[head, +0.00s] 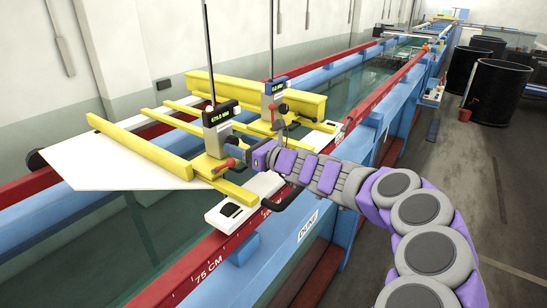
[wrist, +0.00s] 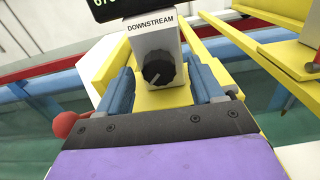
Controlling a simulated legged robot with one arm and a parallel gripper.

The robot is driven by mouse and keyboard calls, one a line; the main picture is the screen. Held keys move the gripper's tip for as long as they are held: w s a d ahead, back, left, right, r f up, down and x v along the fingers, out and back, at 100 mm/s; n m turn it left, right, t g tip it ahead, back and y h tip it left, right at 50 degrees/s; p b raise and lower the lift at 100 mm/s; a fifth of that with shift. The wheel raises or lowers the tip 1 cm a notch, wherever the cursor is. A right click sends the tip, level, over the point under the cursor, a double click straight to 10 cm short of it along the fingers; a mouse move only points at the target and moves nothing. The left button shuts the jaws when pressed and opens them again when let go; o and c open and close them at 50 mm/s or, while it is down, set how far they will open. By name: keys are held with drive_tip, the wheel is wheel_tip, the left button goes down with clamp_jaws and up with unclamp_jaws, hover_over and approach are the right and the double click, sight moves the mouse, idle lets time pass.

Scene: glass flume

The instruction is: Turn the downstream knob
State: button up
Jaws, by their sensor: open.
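The downstream knob (wrist: 158,72) is a black round dial with a pale pointer line. It sits on the front of a white housing (wrist: 153,40) labelled DOWNSTREAM in the wrist view. My gripper (wrist: 160,88) is open, with one blue-grey finger on each side of the knob and housing. Gaps show between the fingers and the knob, and it does not look gripped. In the head view my gripper (head: 250,156) is at the front of the left gauge (head: 220,128), and the knob itself is hidden there.
Yellow beams (head: 140,147) and a white plate (head: 120,168) lie across the flume's red rails (head: 225,240). A second gauge (head: 275,100) stands behind to the right. A red ball handle (wrist: 65,124) is near my left finger. Black tanks (head: 495,90) stand on the floor at right.

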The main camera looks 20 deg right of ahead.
drive_tip(key=b+v, duration=0.1)
drive_tip(key=v, duration=1.4)
drive_tip(key=shift+d+b, duration=0.2)
drive_tip(key=shift+b, duration=0.1)
drive_tip(key=shift+s+a, duration=0.1)
